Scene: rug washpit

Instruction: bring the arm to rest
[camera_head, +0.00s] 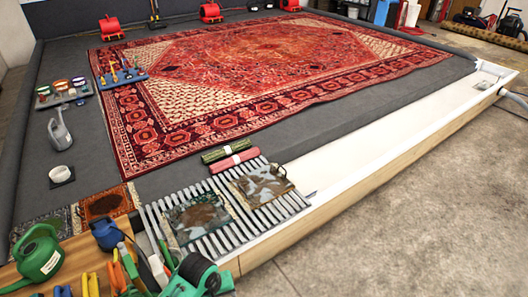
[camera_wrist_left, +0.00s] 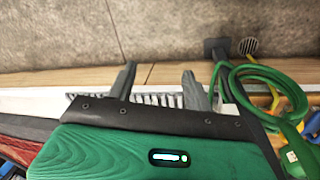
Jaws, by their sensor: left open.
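My left gripper (camera_wrist_left: 158,80) shows in the left wrist view. Its two grey fingers stand well apart with nothing between them, so it is open and empty. Behind the fingers are a dark bolted plate and a green housing. Pale slats, a white strip and a wooden edge (camera_wrist_left: 100,76) lie beyond the fingers, and I see no contact. In the head view a green rounded part (camera_head: 195,275) sits at the bottom edge; I cannot tell whether it is mine. My right gripper is in neither view.
A slatted grate (camera_head: 188,246) holds two dirty square pieces. A red patterned rug (camera_head: 270,62) covers the pit floor. A green watering can (camera_head: 40,257) and several tools crowd the bottom left. A green hose (camera_wrist_left: 265,72) lies right of my fingers. The concrete floor (camera_head: 430,210) is clear.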

